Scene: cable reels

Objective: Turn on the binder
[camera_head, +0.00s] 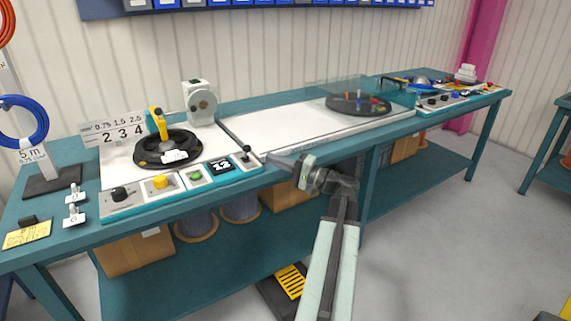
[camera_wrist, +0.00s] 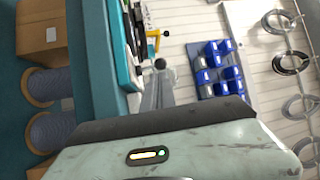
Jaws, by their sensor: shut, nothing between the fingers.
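No label reading "binder" is legible, so I cannot tell which unit it is. The near control panel (camera_head: 180,185) on the bench's left part has a black knob (camera_head: 120,194), a yellow button (camera_head: 160,182), a green button (camera_head: 195,175), a small display (camera_head: 221,166) and a black-tipped lever (camera_head: 246,156). A second control panel (camera_head: 442,101) with dark knobs sits at the bench's far right. My gripper (camera_head: 268,157) is shut and empty, close to the near panel's right end by the lever; contact is unclear. In the wrist view my gripper (camera_wrist: 159,68) points toward the bench.
A black reel turntable (camera_head: 167,150) with a yellow handle stands behind the near panel. A clear cover (camera_head: 345,92) stands near a second turntable (camera_head: 358,104). Boxes and cable spools (camera_head: 239,207) fill the lower shelf. The floor (camera_head: 440,240) at right is clear.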

